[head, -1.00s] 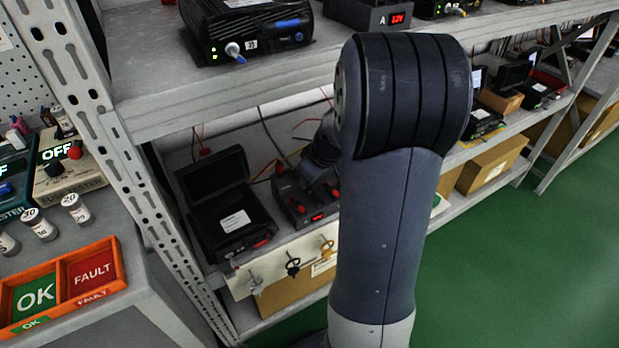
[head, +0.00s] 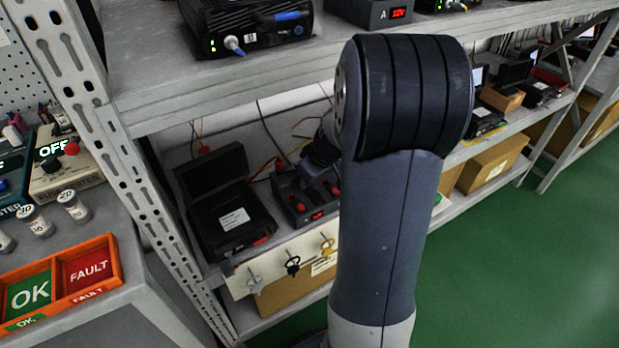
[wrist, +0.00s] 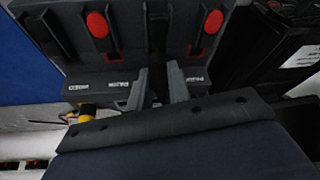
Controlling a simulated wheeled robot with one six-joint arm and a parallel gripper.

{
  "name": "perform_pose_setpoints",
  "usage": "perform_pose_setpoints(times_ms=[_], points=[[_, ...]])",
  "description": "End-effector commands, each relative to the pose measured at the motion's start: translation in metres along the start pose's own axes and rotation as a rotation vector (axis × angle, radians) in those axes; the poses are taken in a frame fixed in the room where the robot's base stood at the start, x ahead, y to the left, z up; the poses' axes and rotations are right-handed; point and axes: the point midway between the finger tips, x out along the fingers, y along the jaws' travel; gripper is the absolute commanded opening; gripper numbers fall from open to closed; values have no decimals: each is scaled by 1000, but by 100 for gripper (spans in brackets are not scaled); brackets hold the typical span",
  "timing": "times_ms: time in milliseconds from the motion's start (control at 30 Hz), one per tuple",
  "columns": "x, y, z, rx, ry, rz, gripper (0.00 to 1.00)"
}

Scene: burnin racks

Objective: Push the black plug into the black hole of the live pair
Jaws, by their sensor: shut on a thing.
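The dark grey socket unit (head: 299,205) stands on the lower shelf and has red plugs and a lit red display (head: 317,215). In the wrist view the unit (wrist: 130,67) shows two red plugs, one left (wrist: 97,24) and one right (wrist: 213,20), and white labels too blurred to read. My gripper (wrist: 158,82) is between them, its grey fingers shut on a dark thing, which I take as the black plug (wrist: 158,88). The plug's tip and the black hole cannot be made out. In the head view my arm hides the fingers.
An open black case (head: 226,215) stands just left of the unit. Hooks with keys (head: 293,265) hang on the shelf's front edge. The upper shelf (head: 235,92) runs above, and a slotted upright (head: 120,150) stands at left. Green floor (head: 520,270) is free at right.

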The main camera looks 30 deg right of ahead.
Motion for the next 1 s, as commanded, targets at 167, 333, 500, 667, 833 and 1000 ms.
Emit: perform_pose_setpoints(times_ms=[167,333,500,667,833,1000], points=[[1,0,0,0,0,0,3],[0,0,0,0,0,0,3],[2,0,1,0,0,0,3],[4,0,2,0,0,0,3],[6,0,3,0,0,0,3],[8,0,3,0,0,0,3]])
